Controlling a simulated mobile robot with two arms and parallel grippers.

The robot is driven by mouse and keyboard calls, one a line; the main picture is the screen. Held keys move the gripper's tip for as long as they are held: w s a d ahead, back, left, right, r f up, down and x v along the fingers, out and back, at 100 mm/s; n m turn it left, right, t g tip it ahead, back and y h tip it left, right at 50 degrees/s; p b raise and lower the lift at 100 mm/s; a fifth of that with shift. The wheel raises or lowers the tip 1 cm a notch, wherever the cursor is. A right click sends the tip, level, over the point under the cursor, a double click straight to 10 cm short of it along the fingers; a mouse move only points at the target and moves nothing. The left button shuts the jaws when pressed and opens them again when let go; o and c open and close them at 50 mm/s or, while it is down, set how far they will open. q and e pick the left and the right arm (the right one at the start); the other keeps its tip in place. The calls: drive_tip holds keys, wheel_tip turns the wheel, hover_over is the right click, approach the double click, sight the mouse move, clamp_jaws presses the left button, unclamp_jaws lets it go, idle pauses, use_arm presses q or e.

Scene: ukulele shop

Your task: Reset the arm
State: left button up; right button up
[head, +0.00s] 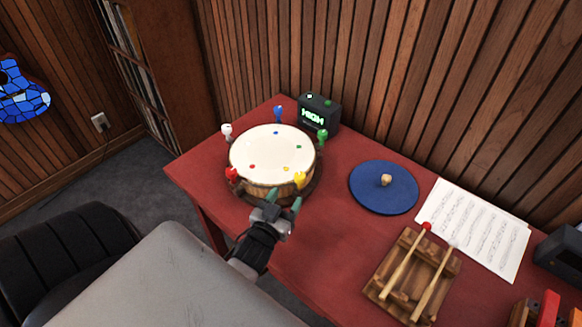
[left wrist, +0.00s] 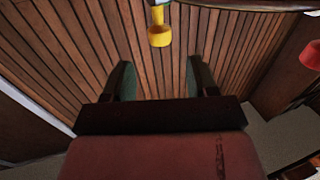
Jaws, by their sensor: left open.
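My left gripper (head: 284,198) is open and empty in the head view, at the near right edge of the round drum (head: 272,152), close to its yellow peg (head: 300,179). In the left wrist view the two fingers (left wrist: 157,80) stand apart with nothing between them, and the yellow peg (left wrist: 160,36) shows just beyond them. I cannot tell whether a finger touches the drum or the peg. The drum has a cream top with small coloured dots and white, blue, green, red and yellow pegs around its rim. My right gripper is in neither view.
A black box (head: 319,114) with a lit green display stands behind the drum on the red table (head: 333,230). To the right are a blue round mat (head: 370,203) with a small knob, sheet music (head: 475,228) and a wooden tray (head: 386,298) with two mallets. Slatted wall behind.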

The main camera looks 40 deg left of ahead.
use_arm(q)
drive_tip(key=shift+s, duration=0.1)
idle(0.6)
drive_tip(key=s+d+r+m+g+h, duration=0.1)
drive_tip(key=s+d+m+g+h, duration=0.1)
drive_tip(key=s+d+g, duration=0.45)
drive_tip(key=s+d+r+m+g+h, duration=0.1)
drive_tip(key=s+d+m+g+h, duration=0.15)
drive_tip(key=s+g, duration=0.75)
wheel_tip(320, 180, down, 25)
drive_tip(key=s+d+t, duration=0.1)
drive_tip(key=s, duration=0.1)
drive_tip(key=s+a+f+g+y, duration=0.1)
drive_tip(key=s+a+f, duration=0.2)
drive_tip(key=s+f, duration=1.3)
drive_tip(key=shift+s+f, duration=0.35)
drive_tip(key=shift+f, duration=0.5)
